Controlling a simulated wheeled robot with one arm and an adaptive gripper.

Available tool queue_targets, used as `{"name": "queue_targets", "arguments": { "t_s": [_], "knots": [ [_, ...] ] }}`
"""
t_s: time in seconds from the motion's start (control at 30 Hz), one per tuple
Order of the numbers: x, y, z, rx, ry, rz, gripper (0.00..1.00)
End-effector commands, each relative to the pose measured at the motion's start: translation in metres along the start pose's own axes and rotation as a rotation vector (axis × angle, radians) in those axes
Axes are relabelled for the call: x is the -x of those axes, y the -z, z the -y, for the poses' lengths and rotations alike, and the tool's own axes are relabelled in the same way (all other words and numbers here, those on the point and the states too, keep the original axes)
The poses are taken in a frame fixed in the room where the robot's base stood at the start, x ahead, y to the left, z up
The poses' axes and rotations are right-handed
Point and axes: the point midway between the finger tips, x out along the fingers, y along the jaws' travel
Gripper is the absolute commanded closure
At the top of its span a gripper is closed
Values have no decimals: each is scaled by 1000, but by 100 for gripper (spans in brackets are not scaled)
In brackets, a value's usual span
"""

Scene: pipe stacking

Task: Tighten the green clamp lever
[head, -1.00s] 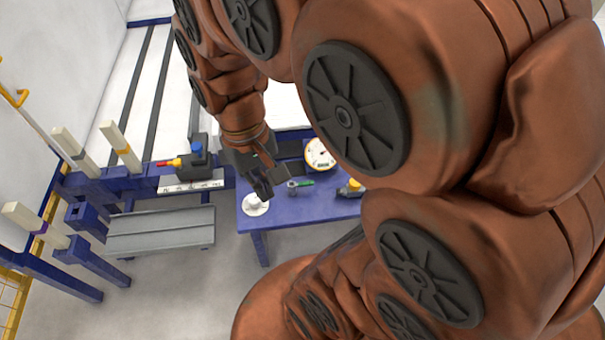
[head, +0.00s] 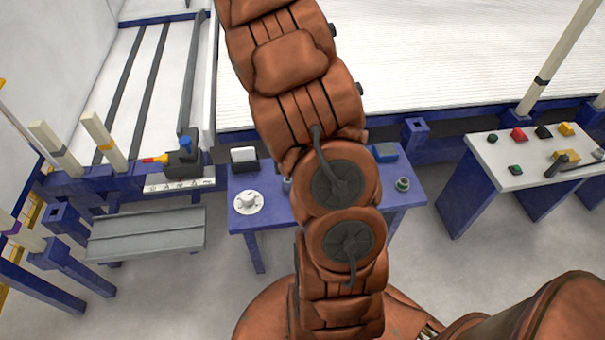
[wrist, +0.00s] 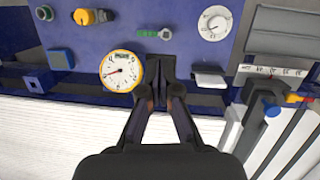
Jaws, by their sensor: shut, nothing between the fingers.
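The green lever (wrist: 148,33), with a grey round fitting at its right end, lies on the blue table (wrist: 185,48) in the wrist view. In the head view my arm hides it. My gripper (wrist: 160,62) shows in the wrist view with its dark fingers brought together and nothing held. Its fingertips appear just below the lever in the picture, apart from it; their height above the table is unclear. In the head view my arm hides the gripper.
A round gauge (wrist: 122,72) is left of my fingers and a white-topped box (wrist: 208,79) right. A white dial (wrist: 213,23), yellow knob (wrist: 92,16) and green button (head: 403,184) share the table. A clamp block (head: 183,160) with a red tip stands left.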

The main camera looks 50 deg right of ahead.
Motion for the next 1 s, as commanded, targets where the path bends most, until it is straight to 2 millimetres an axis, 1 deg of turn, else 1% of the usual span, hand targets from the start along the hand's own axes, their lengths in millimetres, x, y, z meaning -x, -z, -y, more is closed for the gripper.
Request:
{"name": "queue_targets", "arguments": {
  "t_s": [0.03,0.1,0.17,0.2,0.27,0.3,0.4,0.5,0.67,1.0],
  "knots": [
    [-20,16,-8,-12,5,9,100],
    [-38,35,-16,-22,16,14,100],
    [-53,50,-23,-32,27,21,100],
    [-64,59,-27,-35,35,26,100],
    [-79,73,-34,-40,45,28,100],
    [-89,80,-37,-43,54,34,100],
    [-109,96,-46,-49,75,38,100],
    [-126,107,-51,-51,91,46,100],
    [-135,116,-55,-51,105,44,100],
    [-136,116,-55,-51,107,44,100]
  ]
}}
